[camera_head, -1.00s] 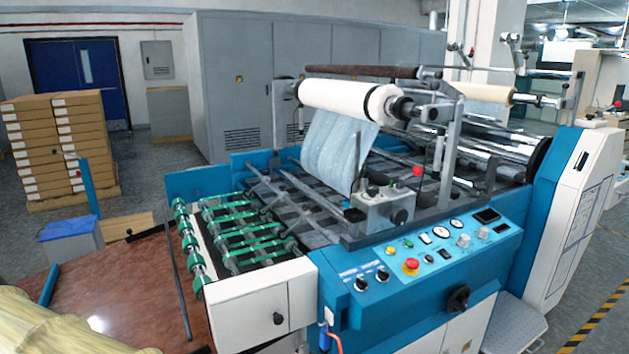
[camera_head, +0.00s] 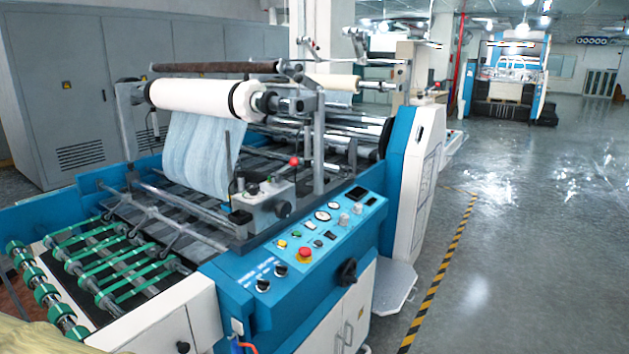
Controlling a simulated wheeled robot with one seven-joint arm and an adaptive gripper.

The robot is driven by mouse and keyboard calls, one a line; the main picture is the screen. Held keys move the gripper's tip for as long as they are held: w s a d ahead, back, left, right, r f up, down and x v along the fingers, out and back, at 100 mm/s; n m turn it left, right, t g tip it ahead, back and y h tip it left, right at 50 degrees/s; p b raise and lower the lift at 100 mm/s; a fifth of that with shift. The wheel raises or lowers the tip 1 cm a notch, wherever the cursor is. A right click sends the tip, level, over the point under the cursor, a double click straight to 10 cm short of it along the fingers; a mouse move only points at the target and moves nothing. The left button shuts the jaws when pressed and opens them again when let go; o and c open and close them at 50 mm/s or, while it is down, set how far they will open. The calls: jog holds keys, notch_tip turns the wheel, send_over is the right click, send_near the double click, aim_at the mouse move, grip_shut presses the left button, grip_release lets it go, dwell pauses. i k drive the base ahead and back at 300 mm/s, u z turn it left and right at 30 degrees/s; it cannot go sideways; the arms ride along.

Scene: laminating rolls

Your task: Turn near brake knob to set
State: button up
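The laminating machine fills the left and middle of the head view. A white film roll (camera_head: 203,99) sits on its upper shaft, with a dark round hub (camera_head: 271,104) at the right end. Below it, a grey box (camera_head: 262,200) carries a black knob (camera_head: 283,209) on its front and a red-balled lever. The blue control panel (camera_head: 318,237) has small black knobs (camera_head: 280,270), a red button (camera_head: 304,254) and dials. A larger black knob (camera_head: 347,271) is on the panel's front face. I cannot tell which is the near brake knob or its setting. My gripper is not in view.
A white and blue cabinet (camera_head: 413,180) and grey step plate (camera_head: 394,287) stand at the machine's right end. A yellow-black floor stripe (camera_head: 438,285) runs beside them. The shiny floor (camera_head: 530,220) is clear on the right. Another machine (camera_head: 511,75) stands far back.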

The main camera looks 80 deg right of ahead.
aim_at(253, 189)
jog(key=z, duration=1.75)
